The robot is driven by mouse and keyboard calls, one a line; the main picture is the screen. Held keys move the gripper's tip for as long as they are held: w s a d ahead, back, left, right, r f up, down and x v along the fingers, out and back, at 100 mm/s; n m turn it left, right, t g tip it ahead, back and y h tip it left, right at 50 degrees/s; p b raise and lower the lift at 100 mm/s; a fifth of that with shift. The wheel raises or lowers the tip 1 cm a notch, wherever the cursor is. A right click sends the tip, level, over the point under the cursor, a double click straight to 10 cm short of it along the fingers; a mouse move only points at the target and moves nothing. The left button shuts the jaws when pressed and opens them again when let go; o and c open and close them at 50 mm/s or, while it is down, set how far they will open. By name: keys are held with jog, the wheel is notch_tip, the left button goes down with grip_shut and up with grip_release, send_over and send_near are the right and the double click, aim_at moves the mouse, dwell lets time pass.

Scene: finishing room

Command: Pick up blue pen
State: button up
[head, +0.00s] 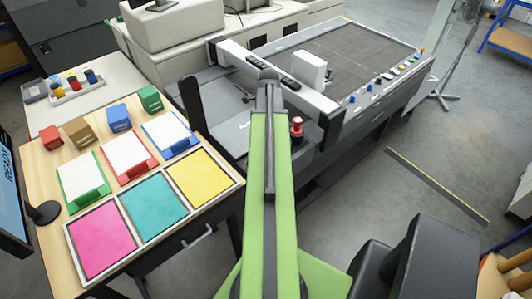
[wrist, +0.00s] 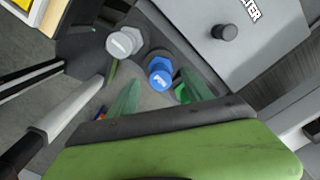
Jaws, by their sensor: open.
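A blue capped piece (wrist: 160,72), which looks like the top of the blue pen, shows in the wrist view with small lettering on its end. My gripper (wrist: 161,78) is open, with green see-through fingers on either side of it and the blue end between or just beyond the tips. I cannot tell whether they touch. A grey-white capped piece (wrist: 124,42) stands up-left of it. A green piece (wrist: 182,93) is partly hidden by the right finger. In the head view my arm covers this spot, and I cannot make out the blue pen there.
The grey machine (head: 218,105) with its white gantry lies around the arm's end. A red knob (head: 297,126) stands right of the arm. At left, a wooden table (head: 45,175) carries pink, teal and yellow panels and coloured boxes. Floor (head: 370,215) is open at right.

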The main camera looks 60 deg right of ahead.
notch_tip(320, 180, down, 5)
jog(key=b, duration=0.3)
jog(key=shift+d+r+b, duration=0.15)
jog(key=shift+b, duration=0.2)
jog(key=shift+r, duration=0.15)
jog(key=shift+c, duration=0.2)
grip_shut()
jog(key=shift+r+p, duration=0.15)
jog(key=shift+p, duration=0.15)
